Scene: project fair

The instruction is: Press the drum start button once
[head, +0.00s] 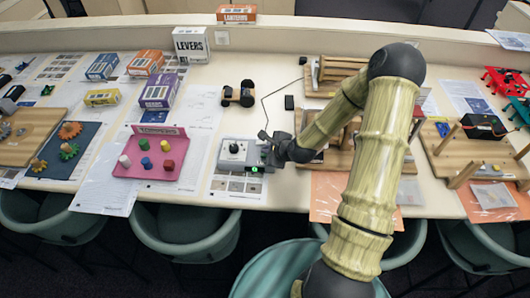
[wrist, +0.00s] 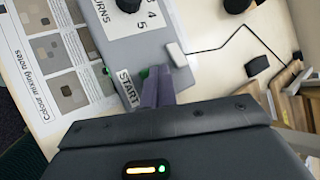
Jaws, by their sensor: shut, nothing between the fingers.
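The grey control box (head: 232,153) lies on the table near its front edge, with a black knob and a green spot (head: 254,169) low on its right side. In the wrist view the box (wrist: 150,45) shows a numbered dial marked TURNS and a START label (wrist: 128,88). A bit of green (wrist: 143,73) shows beside that label, mostly hidden behind my fingers. My gripper (head: 266,146) is shut and empty at the right end of the box. Its fingertips (wrist: 157,78) are right by the START label; I cannot tell whether they touch the button.
A small wheeled cart (head: 238,94) stands behind the box. A black cable (head: 264,105) runs behind my gripper. A pink tray (head: 152,164) with coloured pegs lies to the left, and wooden frames (head: 335,73) stand to the right. Chairs line the front edge.

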